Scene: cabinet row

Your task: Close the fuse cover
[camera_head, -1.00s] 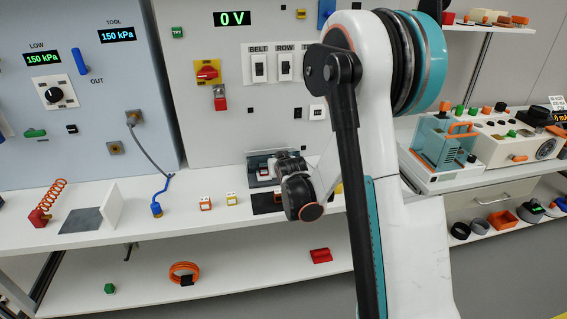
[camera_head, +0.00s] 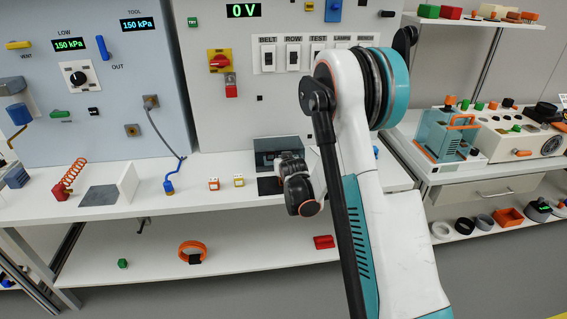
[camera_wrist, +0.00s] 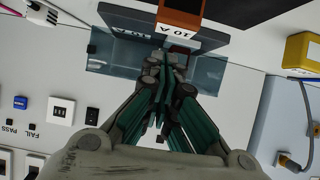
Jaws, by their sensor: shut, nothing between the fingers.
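The fuse housing shows in the head view as a dark blue-grey panel (camera_head: 282,147) on the bench against the back panel, partly hidden by my arm. In the wrist view, a translucent bluish cover (camera_wrist: 208,73) lies beyond and beside my fingertips. A dark grey piece (camera_wrist: 118,19) marked 10 A and an orange-edged black piece (camera_wrist: 246,8) with a white 10 A label are next to it. My gripper (camera_wrist: 168,62) is shut and empty, its fingertips close to the cover and the label; I cannot tell whether they touch. The cover's exact angle is unclear.
Small orange (camera_head: 214,184) and yellow (camera_head: 239,182) blocks stand on the bench left of the housing. Switches (camera_head: 293,57) are on the panel above. A blue plug with its cable (camera_head: 169,186) is farther left.

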